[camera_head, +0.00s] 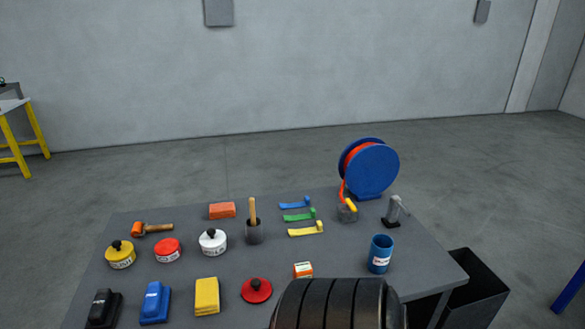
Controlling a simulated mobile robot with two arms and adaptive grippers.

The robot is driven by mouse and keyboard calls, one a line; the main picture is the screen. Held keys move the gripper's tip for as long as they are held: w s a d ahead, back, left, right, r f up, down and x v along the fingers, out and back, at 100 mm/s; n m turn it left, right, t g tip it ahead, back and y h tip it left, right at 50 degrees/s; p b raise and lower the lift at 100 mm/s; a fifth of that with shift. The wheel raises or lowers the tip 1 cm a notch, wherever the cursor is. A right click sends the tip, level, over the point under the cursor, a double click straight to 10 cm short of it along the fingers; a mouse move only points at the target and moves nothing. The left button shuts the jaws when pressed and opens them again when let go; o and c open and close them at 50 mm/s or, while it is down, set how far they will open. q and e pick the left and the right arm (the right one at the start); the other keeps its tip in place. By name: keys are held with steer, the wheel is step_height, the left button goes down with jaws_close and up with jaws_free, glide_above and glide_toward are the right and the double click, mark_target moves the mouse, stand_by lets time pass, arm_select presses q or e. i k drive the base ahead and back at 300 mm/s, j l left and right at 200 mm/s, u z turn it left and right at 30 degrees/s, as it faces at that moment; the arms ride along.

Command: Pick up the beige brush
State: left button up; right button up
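No other beige brush is visible. Neither of my grippers shows in this view. Part of the table's near side is hidden at the bottom centre.
Blue, green and yellow tools (303,230) lie right. A blue reel (375,168) stands at the back right, a blue can (380,254) nearer. A dark bin (478,292) is beyond the right edge.

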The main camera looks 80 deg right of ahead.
mark_target(251, 200)
steer(key=l+z, duration=0.1)
steer(key=z, duration=1.8)
steer(key=k+z, duration=0.2)
steer(key=i+j, duration=0.05)
